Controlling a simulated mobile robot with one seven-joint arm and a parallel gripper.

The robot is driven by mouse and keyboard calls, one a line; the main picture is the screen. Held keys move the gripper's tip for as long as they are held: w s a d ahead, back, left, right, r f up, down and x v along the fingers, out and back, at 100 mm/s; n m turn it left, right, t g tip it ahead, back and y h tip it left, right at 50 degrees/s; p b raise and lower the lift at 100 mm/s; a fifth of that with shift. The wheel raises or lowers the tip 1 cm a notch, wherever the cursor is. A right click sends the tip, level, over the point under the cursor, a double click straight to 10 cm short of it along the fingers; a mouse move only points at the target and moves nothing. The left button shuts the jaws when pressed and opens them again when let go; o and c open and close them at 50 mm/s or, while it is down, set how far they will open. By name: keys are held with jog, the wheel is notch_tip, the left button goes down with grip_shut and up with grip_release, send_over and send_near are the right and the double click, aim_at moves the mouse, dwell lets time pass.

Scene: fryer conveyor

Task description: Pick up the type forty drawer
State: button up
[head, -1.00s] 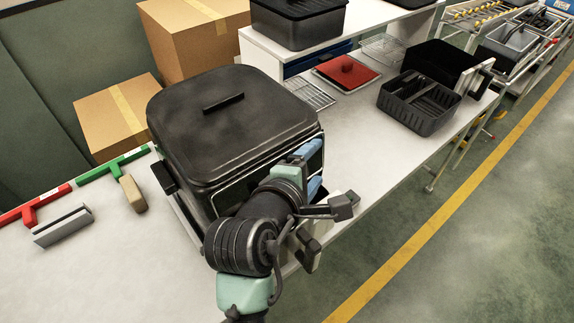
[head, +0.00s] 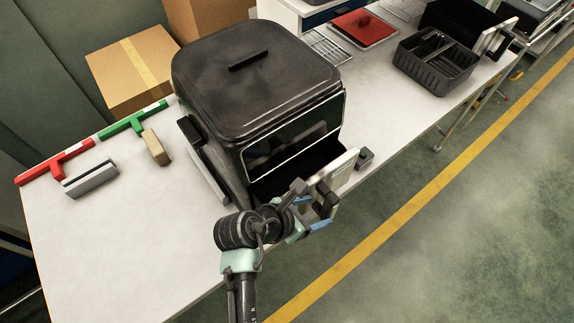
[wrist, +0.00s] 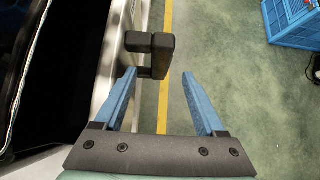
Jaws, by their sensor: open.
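The black fryer (head: 222,82) stands on the white table. A drawer with a pale front (head: 345,168) and dark inside juts from its lower opening, past the table's front edge. The wrist view shows this pale front (wrist: 113,55) at left, with its black handle (wrist: 160,55) standing off it. My gripper (head: 312,210) is low beside the drawer front. In the wrist view my gripper (wrist: 160,75) is open, its blue fingers spread below the handle, which appears near the left fingertip. Contact cannot be told. No type label is readable.
Another black drawer (head: 418,68) with a divider sits farther along the table, near a red lid (head: 362,28) and a wire rack (head: 326,46).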

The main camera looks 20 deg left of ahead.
aim_at(325, 207)
jog(key=shift+x, duration=3.9)
grip_shut()
jog(key=shift+w+r+p, duration=0.1)
jog(key=shift+r+p, duration=0.05)
jog(key=shift+p, duration=0.15)
